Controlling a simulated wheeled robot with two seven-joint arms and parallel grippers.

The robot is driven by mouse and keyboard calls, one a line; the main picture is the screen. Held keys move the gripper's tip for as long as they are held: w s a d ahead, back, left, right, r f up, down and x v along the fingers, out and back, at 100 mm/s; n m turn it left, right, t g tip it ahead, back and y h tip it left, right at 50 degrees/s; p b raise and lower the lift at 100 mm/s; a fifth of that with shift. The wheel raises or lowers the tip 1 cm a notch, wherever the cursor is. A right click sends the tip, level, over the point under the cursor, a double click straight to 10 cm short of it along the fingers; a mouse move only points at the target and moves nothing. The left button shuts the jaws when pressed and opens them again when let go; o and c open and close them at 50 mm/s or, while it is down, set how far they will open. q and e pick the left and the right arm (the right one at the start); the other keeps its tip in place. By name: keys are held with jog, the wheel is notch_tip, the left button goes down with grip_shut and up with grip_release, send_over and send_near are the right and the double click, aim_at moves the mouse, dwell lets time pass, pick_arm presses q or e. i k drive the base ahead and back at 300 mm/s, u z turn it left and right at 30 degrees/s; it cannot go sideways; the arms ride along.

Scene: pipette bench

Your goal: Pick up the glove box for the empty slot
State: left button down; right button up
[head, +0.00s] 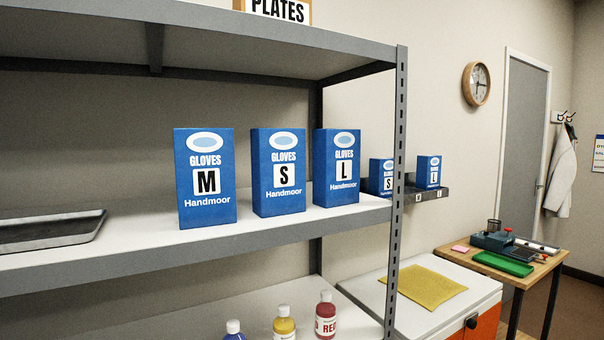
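Three blue glove boxes stand upright in a row on the grey shelf: the M box (206,178) at left, the S box (278,172) in the middle and the L box (336,167) at right. Beyond the shelf post, a dark wall rack (432,195) holds a smaller-looking S box (383,176) and an L box (429,172), with an empty gap between them. Small tags on the rack's front are too small to read surely. Neither gripper is in view.
A dark tray (48,232) lies on the shelf at left. The shelf post (398,170) stands right of the boxes. Several bottles, including a red one (326,315), stand below. A white-topped chest (408,310) with a yellow mat (425,285) is under the rack.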

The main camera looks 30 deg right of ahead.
aim_at(205, 165)
jog(key=u, duration=1.85)
jog(key=k, duration=1.2)
jog(key=z, duration=2.25)
